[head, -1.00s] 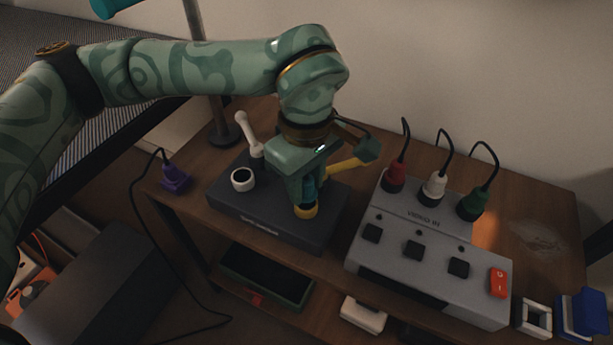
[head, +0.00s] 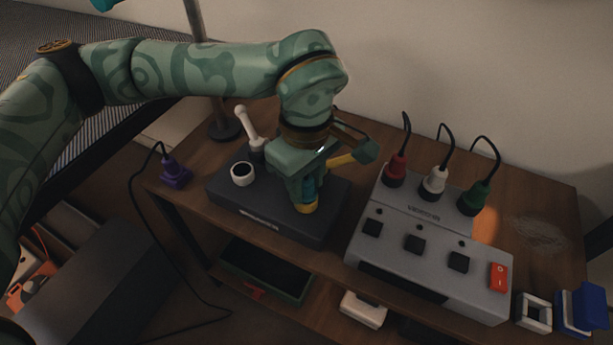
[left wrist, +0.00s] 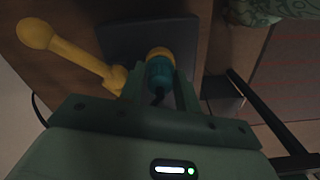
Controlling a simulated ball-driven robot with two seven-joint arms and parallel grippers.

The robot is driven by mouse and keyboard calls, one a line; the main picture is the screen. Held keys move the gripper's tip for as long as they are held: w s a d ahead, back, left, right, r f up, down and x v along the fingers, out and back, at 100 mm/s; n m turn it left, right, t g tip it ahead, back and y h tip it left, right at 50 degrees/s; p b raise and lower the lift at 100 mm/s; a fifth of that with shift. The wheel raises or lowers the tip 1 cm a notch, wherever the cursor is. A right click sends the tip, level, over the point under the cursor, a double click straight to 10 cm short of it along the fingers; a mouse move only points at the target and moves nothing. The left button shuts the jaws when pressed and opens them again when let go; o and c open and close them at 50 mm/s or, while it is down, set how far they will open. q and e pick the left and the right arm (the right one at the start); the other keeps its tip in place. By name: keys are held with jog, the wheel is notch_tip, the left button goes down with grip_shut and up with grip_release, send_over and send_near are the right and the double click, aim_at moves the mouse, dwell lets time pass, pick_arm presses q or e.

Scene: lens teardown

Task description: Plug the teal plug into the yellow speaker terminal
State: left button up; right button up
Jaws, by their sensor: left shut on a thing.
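The teal plug (head: 309,186) is held upright between the fingers of my left gripper (head: 305,193), which is shut on it. The plug stands at the yellow speaker terminal (head: 307,208), at the right front of a dark box (head: 262,221). In the left wrist view the teal plug (left wrist: 159,75) lines up with the yellow terminal ring (left wrist: 158,53) and appears to touch it or sit in it; how deep it is cannot be told. The yellow lever (head: 343,160) of that terminal sticks out to the right; it also shows in the left wrist view (left wrist: 80,55). My right gripper is not in view.
A white terminal (head: 242,174) with a raised white lever (head: 248,125) is to the left. A purple plug (head: 174,172) stands at the table's left edge. A grey switch box (head: 430,245) with red, white and green plugs is to the right. A wall is behind.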

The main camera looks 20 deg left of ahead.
pick_arm(q)
jog(key=shift+f, duration=0.3)
jog(key=o, duration=1.2)
jog(key=shift+c, duration=0.2)
jog(key=shift+r, duration=0.1)
